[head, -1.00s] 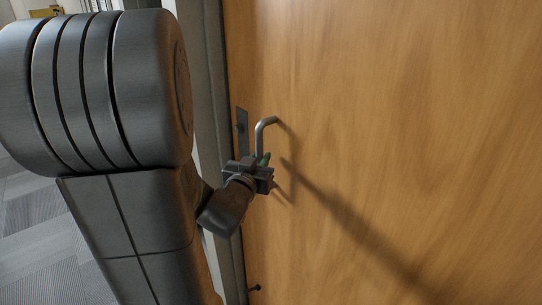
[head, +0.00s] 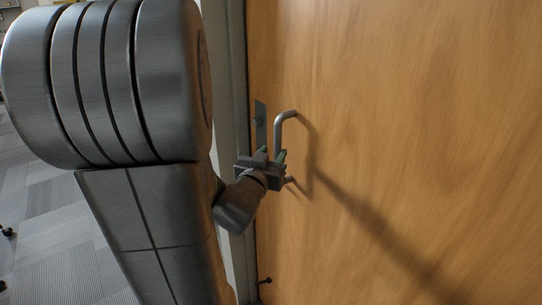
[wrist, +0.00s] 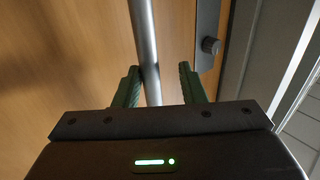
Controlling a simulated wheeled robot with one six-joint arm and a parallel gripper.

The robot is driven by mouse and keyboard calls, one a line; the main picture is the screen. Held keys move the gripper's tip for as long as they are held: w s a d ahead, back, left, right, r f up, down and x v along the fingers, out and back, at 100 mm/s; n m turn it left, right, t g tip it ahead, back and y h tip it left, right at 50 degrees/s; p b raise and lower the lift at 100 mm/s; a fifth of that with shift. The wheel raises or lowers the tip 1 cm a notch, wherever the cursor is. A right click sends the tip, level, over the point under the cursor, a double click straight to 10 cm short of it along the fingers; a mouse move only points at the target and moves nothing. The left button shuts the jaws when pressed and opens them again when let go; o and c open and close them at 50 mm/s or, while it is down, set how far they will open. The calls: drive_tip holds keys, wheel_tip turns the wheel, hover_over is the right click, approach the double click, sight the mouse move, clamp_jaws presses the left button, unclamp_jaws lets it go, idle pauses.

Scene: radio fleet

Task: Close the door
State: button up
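The wooden door (head: 400,120) fills the right of the head view, its left edge close against the grey frame (head: 237,80). A metal pull handle (head: 279,132) stands out from the door near that edge. A lock plate with a knob (head: 260,122) is beside it, and the knob also shows in the wrist view (wrist: 211,46). My gripper (head: 270,160) is at the handle's lower part. In the wrist view its green fingers (wrist: 159,85) are apart, with the handle bar (wrist: 148,50) between them. A gap shows between the bar and the right finger; the left finger is nearer the bar.
My arm covers much of the left of the head view. Grey carpet tiles (head: 40,205) lie beyond the frame at left, with small dark objects (head: 7,231) on the floor. A small dark fitting (head: 265,281) is low on the door's edge.

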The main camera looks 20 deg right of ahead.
drive_tip(key=p+v, duration=0.1)
drive_tip(key=v, duration=1.2)
drive_tip(key=shift+s+a, duration=0.2)
drive_tip(key=shift+s, duration=0.15)
drive_tip(key=shift+w+d, duration=0.1)
drive_tip(key=b+x, duration=0.1)
drive_tip(key=x, duration=1.2)
drive_tip(key=shift+w+d, duration=0.25)
drive_tip(key=shift+a, duration=0.1)
